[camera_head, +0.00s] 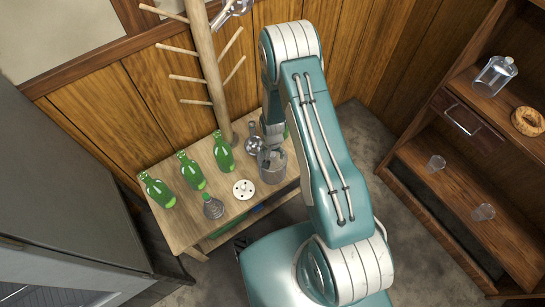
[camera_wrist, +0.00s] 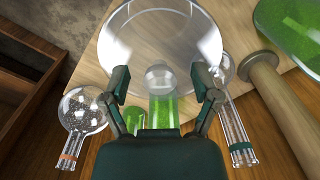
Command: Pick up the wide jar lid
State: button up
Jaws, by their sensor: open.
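The wide jar lid seems to be the clear round glass piece (camera_wrist: 165,28) that fills the upper middle of the wrist view. A clear round knob (camera_wrist: 160,76) shows at its near side. My gripper (camera_wrist: 160,84) is open, with one finger on each side of the knob. I cannot tell whether the fingers touch it. In the head view my gripper (camera_head: 270,152) is over the wide glass jar (camera_head: 272,172) on the wooden table, and my arm hides part of the jar's top. Lid and jar are hard to tell apart there.
Several green bottles (camera_head: 191,171) stand left on the table (camera_head: 181,226), near a conical flask (camera_head: 212,206) and a white holed disc (camera_head: 244,189). A round flask (camera_head: 254,143) is close behind the jar. A wooden peg stand (camera_head: 212,75) rises behind. Shelves (camera_head: 470,205) are right.

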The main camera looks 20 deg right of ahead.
grip_shut()
jog(key=shift+r, duration=0.15)
